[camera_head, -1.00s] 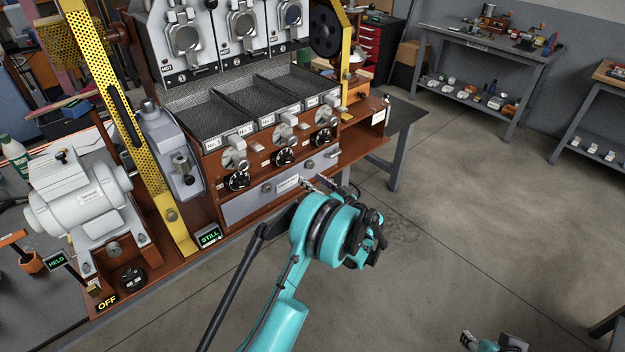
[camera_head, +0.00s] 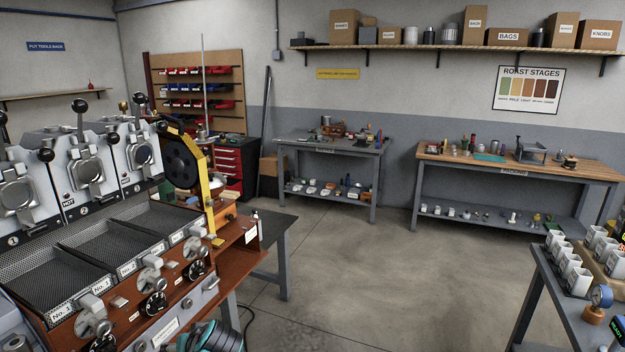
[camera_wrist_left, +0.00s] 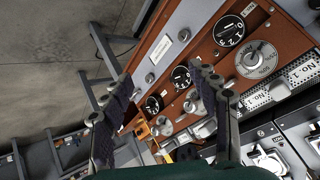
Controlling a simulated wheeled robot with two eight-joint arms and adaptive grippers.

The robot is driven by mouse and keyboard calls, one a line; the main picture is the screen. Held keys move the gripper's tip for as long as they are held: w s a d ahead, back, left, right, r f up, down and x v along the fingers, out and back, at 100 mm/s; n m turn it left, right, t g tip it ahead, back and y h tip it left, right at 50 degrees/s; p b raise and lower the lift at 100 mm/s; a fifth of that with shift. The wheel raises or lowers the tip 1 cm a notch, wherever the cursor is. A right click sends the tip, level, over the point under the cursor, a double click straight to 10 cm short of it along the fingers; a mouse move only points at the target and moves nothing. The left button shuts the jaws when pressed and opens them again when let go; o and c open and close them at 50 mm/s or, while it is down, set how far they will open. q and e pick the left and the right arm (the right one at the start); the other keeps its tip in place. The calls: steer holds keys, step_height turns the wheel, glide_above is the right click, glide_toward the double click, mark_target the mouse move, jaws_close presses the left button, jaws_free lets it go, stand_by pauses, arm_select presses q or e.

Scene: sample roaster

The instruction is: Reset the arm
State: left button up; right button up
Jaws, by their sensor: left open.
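My left arm shows only as a teal and black wrist part at the bottom edge of the head view, in front of the roaster. In the left wrist view my left gripper (camera_wrist_left: 160,85) is open and empty, its two dark fingers spread apart. Between and beyond them is the front of the sample roaster (camera_head: 145,326), a red-brown panel with black dials (camera_wrist_left: 229,31), silver knobs and a grey drawer front. The fingers overlap the panel in that view; I see no grip on any knob. My right gripper is out of view.
A dark side table (camera_head: 272,228) stands right of the roaster. A grey bench (camera_head: 330,150) and a wooden packing bench (camera_head: 520,168) line the back wall. Another table with white cups (camera_head: 572,280) is at the right. The grey floor (camera_head: 400,280) between is clear.

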arm_select(q)
steer(key=s+d+f+m+h, duration=0.1)
steer(key=s+d+h, duration=0.2)
steer(key=s+d, duration=0.3)
steer(key=s+d+f+m+t+h, duration=0.1)
steer(key=s+d+h, duration=0.3)
steer(key=s, duration=0.8)
steer(key=shift+d+f+m, duration=0.25)
steer(key=shift+d+m, duration=0.55)
steer(key=shift+d, duration=0.2)
steer(key=shift+s, duration=0.1)
steer(key=shift+c, duration=0.3)
